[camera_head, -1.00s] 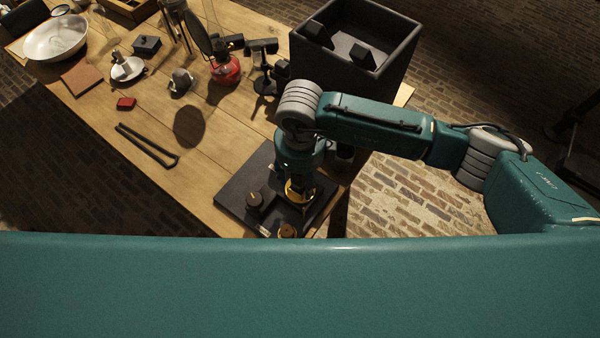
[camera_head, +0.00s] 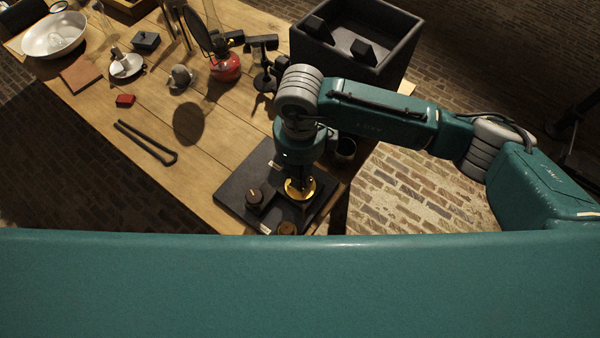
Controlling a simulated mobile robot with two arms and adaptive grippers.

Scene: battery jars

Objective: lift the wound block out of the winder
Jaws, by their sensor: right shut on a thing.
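The winder is a black base board (camera_head: 233,190) at the near right of the table, with a brass ring (camera_head: 311,192) and a dark round knob (camera_head: 254,201) on it. My right gripper (camera_head: 300,181) points down just above the brass ring. It is shut on a dark thing that I take to be the wound block; the gripper and shadow mostly hide it. I cannot tell whether the block is clear of the ring. My left gripper is not in view.
A large black bin (camera_head: 345,45) with dark blocks inside stands at the back right. A dark cup (camera_head: 345,149) is beside the arm. Black tongs (camera_head: 148,143), a red lantern (camera_head: 225,68) and a white bowl (camera_head: 52,42) are further left. The table's middle is fairly clear.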

